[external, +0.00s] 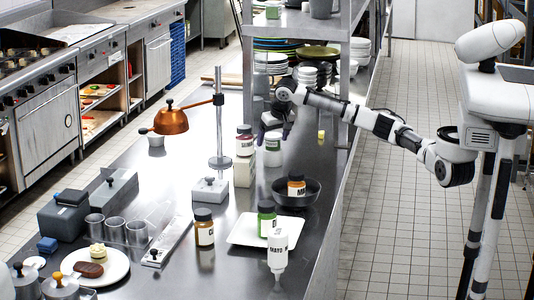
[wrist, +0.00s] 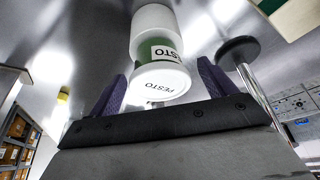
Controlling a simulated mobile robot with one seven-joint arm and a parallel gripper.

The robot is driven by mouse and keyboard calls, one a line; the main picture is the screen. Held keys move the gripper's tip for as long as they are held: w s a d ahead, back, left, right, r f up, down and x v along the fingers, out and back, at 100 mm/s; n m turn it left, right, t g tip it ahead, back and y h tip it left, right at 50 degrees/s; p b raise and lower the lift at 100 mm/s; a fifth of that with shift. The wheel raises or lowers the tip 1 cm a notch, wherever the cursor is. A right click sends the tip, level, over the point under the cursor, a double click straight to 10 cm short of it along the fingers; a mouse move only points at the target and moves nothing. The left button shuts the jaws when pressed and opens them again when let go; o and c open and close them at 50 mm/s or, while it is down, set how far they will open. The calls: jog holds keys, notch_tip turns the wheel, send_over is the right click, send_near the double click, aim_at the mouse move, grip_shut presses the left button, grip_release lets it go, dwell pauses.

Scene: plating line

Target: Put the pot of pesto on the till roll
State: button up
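The pot of pesto (wrist: 165,50) has a white lid and a green body with a PESTO label. It stands upright on a white cylinder (wrist: 152,18), which looks like the till roll. In the external view the pot (external: 273,143) and the white cylinder (external: 272,158) are on the steel bench, partly hidden by my gripper (external: 275,134). In the wrist view my gripper (wrist: 162,88) has its purple fingers apart, one on each side of the lid, with small gaps showing. The lid faces my wrist camera.
A jar on a pale block (external: 243,172) stands close to the left, beside a lamp stand (external: 219,120). A black pan (external: 297,191) with a jar is in front. A shelf with plates (external: 320,52) stands behind. A small yellow object (external: 321,134) is to the right.

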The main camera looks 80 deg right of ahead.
jog(key=b+v, duration=0.2)
jog(key=v, duration=1)
jog(key=shift+r+b, duration=0.2)
jog(key=shift+b, duration=0.1)
